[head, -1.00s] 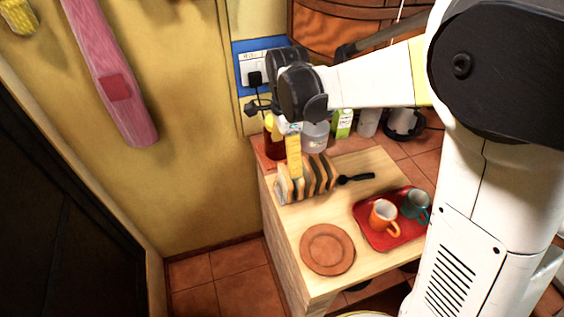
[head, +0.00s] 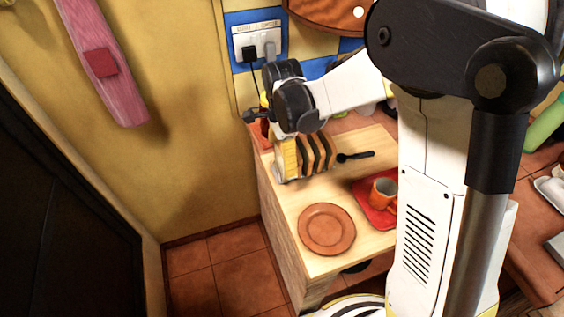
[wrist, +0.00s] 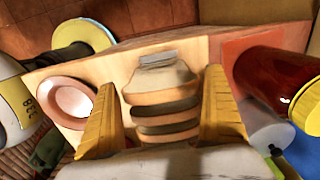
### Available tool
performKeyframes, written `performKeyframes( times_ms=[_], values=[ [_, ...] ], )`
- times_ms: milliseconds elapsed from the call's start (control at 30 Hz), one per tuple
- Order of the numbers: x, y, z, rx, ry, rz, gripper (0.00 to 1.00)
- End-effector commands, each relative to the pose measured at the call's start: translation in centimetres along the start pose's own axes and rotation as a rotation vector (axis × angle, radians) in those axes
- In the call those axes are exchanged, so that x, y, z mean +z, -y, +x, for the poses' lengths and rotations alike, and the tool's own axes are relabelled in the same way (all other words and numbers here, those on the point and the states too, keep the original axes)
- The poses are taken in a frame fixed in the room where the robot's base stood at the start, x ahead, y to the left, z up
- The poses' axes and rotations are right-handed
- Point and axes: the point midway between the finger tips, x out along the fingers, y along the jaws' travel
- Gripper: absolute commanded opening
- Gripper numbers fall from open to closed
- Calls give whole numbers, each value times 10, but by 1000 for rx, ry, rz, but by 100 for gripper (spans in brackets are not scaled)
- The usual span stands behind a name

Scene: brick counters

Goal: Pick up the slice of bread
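Several slices of bread (head: 318,154) stand upright in a row in a rack on the wooden counter top, in the head view. In the wrist view the bread (wrist: 165,108) lies between the two yellow fingers of my gripper (wrist: 160,110). The fingers are apart, one on each side of the row, with visible gaps at the farther slices. In the head view my gripper (head: 287,156) points down at the left end of the row and hides part of it. A pale surface at the bottom of the wrist view is too close to identify.
A brown plate (head: 327,229) lies in front of the bread. A red tray (head: 373,211) with an orange mug (head: 383,192) is at the right, partly behind my arm. A black utensil (head: 356,156) lies beside the rack. A dark red jar (wrist: 280,78) stands close by.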

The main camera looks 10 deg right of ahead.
Motion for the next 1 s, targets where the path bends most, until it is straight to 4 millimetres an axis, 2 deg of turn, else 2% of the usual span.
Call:
performKeyframes(
  times_ms=[33,100,533,667,900,1000],
  values=[
    [0,0,0,0,0,0,85],
    [0,0,0,0,0,0,63],
    [0,0,-5,0,0,0,62],
    [0,0,-26,0,0,0,62],
    [0,0,-78,0,0,0,61],
    [0,0,-91,0,0,0,61]
  ],
)
